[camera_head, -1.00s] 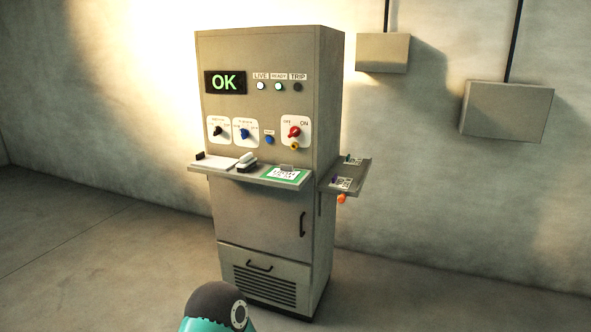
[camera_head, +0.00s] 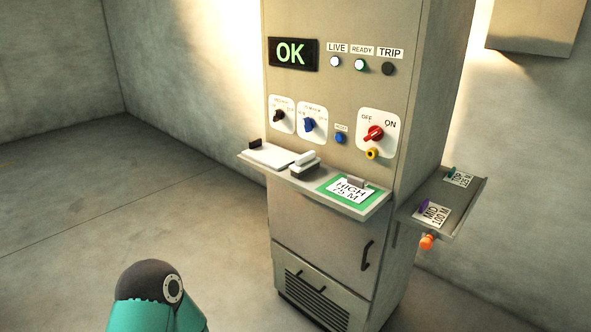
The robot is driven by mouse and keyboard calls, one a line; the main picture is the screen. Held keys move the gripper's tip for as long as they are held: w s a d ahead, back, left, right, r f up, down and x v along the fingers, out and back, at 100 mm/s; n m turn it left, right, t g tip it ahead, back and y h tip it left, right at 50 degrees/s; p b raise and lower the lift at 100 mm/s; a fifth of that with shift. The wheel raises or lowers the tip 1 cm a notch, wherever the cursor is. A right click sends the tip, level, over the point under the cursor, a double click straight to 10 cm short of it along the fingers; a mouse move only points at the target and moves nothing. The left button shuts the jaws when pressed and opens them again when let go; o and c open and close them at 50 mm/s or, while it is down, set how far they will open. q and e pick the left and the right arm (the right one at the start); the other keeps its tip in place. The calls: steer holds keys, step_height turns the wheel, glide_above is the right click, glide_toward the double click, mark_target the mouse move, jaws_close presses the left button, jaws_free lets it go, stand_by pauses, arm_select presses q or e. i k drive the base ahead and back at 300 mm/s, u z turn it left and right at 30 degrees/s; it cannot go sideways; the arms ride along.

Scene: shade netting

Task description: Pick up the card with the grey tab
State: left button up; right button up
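A white card (camera_head: 349,192) printed "HIGH 75 M" lies on a green mat (camera_head: 329,186) at the right end of the cabinet's front shelf. A grey tab (camera_head: 357,182) stands at the card's far edge. On the side shelf, a white card (camera_head: 434,215) printed "MID 100 M" has a purple tab (camera_head: 423,205). Behind it lies another card (camera_head: 460,179) with a teal tab (camera_head: 451,170). Neither of my grippers is in view; only a teal and dark part of my arm shows at the bottom left.
The cabinet's front shelf (camera_head: 285,174) also holds a white pad and a grey-white block (camera_head: 304,165). The side shelf (camera_head: 470,206) juts out right, with an orange knob (camera_head: 427,242) below it. Switches and a lit "OK" display (camera_head: 291,53) are above. Floor to the left is clear.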

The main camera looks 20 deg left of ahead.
mark_target(353, 188)
steer(key=u, duration=0.3)
steer(key=i, duration=1)
steer(key=u, duration=0.35)
steer(key=k, duration=0.95)
steer(key=u, duration=0.2)
steer(key=i, duration=0.95)
steer(key=z, duration=0.1)
